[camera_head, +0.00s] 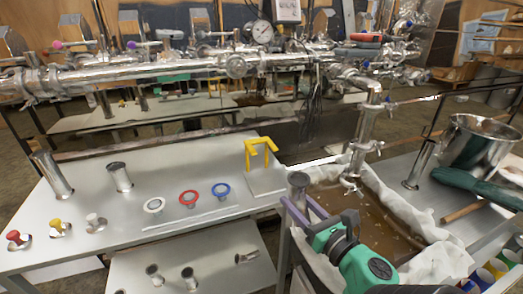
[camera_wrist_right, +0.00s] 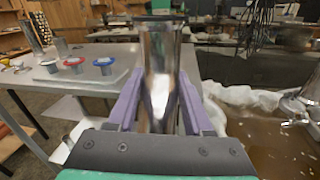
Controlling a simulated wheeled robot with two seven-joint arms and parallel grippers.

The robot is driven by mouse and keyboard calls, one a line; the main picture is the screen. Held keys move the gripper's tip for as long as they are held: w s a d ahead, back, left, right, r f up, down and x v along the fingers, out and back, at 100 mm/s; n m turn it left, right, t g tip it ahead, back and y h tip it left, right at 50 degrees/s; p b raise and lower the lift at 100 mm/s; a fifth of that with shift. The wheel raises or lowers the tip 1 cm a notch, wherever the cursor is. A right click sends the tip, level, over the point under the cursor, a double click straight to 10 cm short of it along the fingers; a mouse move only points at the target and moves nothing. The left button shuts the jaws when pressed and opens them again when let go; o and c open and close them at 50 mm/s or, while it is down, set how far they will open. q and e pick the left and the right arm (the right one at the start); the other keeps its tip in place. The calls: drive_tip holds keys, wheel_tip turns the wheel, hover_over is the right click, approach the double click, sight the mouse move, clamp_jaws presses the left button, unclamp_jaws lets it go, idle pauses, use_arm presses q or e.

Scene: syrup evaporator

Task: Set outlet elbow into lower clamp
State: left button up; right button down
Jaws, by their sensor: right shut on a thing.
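My right gripper (camera_head: 301,208) has purple fingers and is shut on a polished metal pipe piece, the outlet elbow (camera_head: 298,181), at the front right corner of the white table. In the right wrist view the outlet elbow (camera_wrist_right: 158,62) stands roughly upright between both fingers (camera_wrist_right: 160,100); only a straight length shows and no bend can be made out. The lower clamp (camera_head: 350,184) is at the bottom of the vertical steel pipe (camera_head: 364,130), to the right of the gripper and apart from the held piece. My left gripper is not in view.
Below the clamp is a cloth-lined pan of brown liquid (camera_head: 385,217). The white table (camera_head: 110,215) holds a yellow stand (camera_head: 262,147), red (camera_head: 188,198) and blue (camera_head: 221,190) ringed parts, and metal tubes (camera_head: 120,177). A steel pot (camera_head: 475,147) stands at the right.

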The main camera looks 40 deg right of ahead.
drive_tip(key=shift+s+d+h, duration=0.15)
drive_tip(key=shift+d+h, duration=0.1)
drive_tip(key=shift+h, duration=0.05)
